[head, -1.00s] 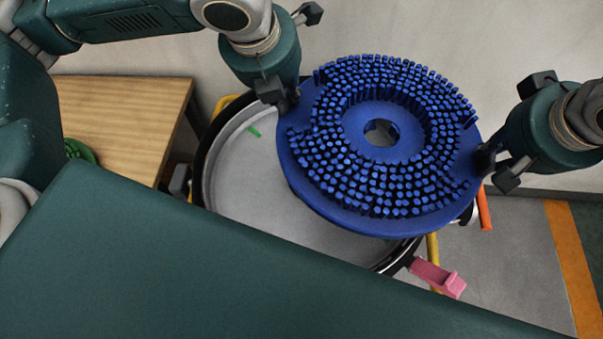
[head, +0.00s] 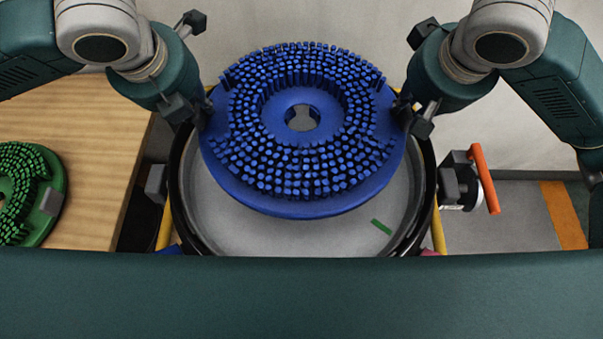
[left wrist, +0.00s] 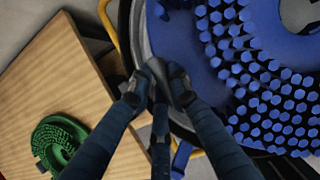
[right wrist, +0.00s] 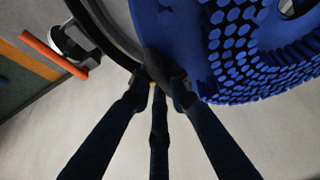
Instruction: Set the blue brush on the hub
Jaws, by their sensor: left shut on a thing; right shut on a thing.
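The blue brush (head: 300,205) is a round disc with a centre hole and blue bristle tufts facing up. It hangs roughly level over the round grey tank (head: 230,222) with a black rim. My left gripper (head: 203,115) is shut on its left edge, and my right gripper (head: 404,110) is shut on its right edge. Both wrist views show the fingers at the brush edge, in the left wrist view (left wrist: 168,88) and right wrist view (right wrist: 165,75). The hub cannot be made out; the brush covers the tank's middle and back.
A wooden table (head: 95,125) stands at the left with a green brush (head: 50,215) on it. An orange handle (head: 484,178) sticks out right of the tank. A green mark (head: 381,227) lies on the tank floor. A wall is close behind.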

